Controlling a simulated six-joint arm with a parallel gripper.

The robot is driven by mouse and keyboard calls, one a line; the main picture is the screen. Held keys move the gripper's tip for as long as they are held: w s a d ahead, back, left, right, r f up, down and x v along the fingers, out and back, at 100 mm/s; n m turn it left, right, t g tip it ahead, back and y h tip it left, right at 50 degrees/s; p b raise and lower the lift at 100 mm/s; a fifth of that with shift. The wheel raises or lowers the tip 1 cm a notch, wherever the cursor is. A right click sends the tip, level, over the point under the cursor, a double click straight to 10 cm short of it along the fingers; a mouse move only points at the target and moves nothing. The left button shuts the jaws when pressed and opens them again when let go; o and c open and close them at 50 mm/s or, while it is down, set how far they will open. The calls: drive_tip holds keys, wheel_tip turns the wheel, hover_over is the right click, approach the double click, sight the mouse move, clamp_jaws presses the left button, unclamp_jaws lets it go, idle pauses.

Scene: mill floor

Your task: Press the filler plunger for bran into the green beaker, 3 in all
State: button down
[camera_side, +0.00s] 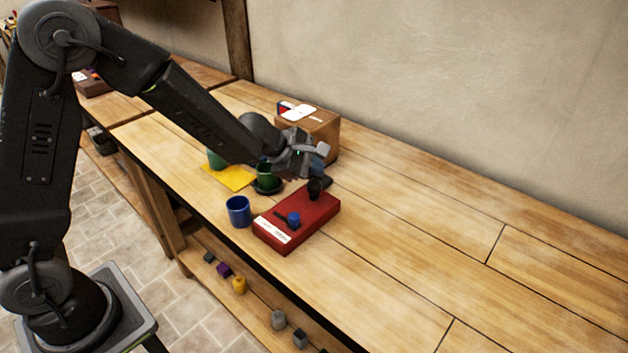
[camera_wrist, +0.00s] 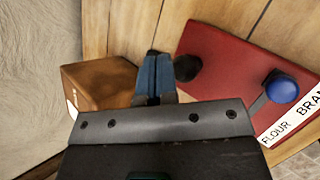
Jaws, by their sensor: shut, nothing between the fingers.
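The red filler box (camera_side: 322,210) lies on the bench. It has a black plunger knob (camera_side: 314,188) near its far end and a blue knob (camera_side: 293,218) by a dark slot near its labelled end. In the wrist view the black knob (camera_wrist: 187,67) is just right of my gripper, and the blue knob (camera_wrist: 281,88) is by the FLOUR and BRAN label (camera_wrist: 290,127). A green beaker (camera_side: 264,173) stands on a dark saucer (camera_side: 268,188) left of the filler; its contents are hidden. My gripper (camera_wrist: 152,56) is shut and empty, beside the black knob.
A blue cup (camera_side: 238,211) stands near the bench front. Another green vessel (camera_side: 216,158) is partly hidden behind my arm, by a yellow mat (camera_side: 233,178). A cardboard box (camera_side: 324,132) stands behind my gripper. The bench right of the filler is clear.

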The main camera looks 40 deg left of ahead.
sight(314, 183)
drive_tip(key=shift+f, duration=0.15)
drive_tip(key=shift+f, duration=0.25)
drive_tip(key=shift+f, duration=1)
idle(1.3)
drive_tip(key=shift+r, duration=1.4)
drive_tip(key=shift+r, duration=0.1)
drive_tip(key=shift+r, duration=2.4)
